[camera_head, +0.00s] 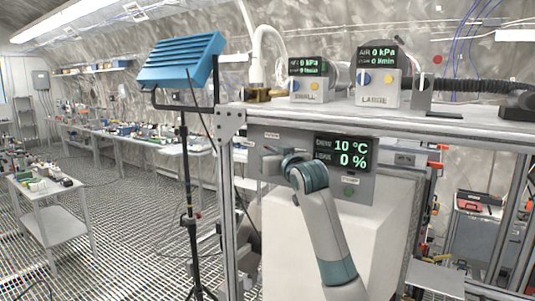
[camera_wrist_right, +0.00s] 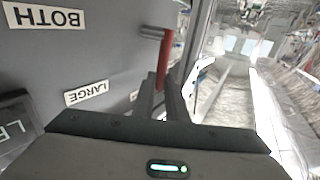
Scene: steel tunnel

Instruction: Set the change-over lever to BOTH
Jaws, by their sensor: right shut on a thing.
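The change-over lever shows in the right wrist view as a red handle (camera_wrist_right: 165,60) on a grey pivot, standing out from a grey panel (camera_wrist_right: 100,50). My right gripper (camera_wrist_right: 166,104) is shut on the handle's lower end in that view. The BOTH label (camera_wrist_right: 45,17) is upside down at the upper left, and the LARGE label (camera_wrist_right: 86,93) is upside down lower down. Another label beside the fingers is mostly hidden. In the head view my right gripper (camera_head: 272,164) is at the left part of the panel (camera_head: 362,190) and hides the lever.
A display (camera_head: 343,152) reading 10 °C and 0 % is right of my gripper. Above is a shelf (camera_head: 450,113) with the SMALL unit (camera_head: 308,80) and LARGE unit (camera_head: 378,78). A blue lamp (camera_head: 180,60) on a stand is to the left.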

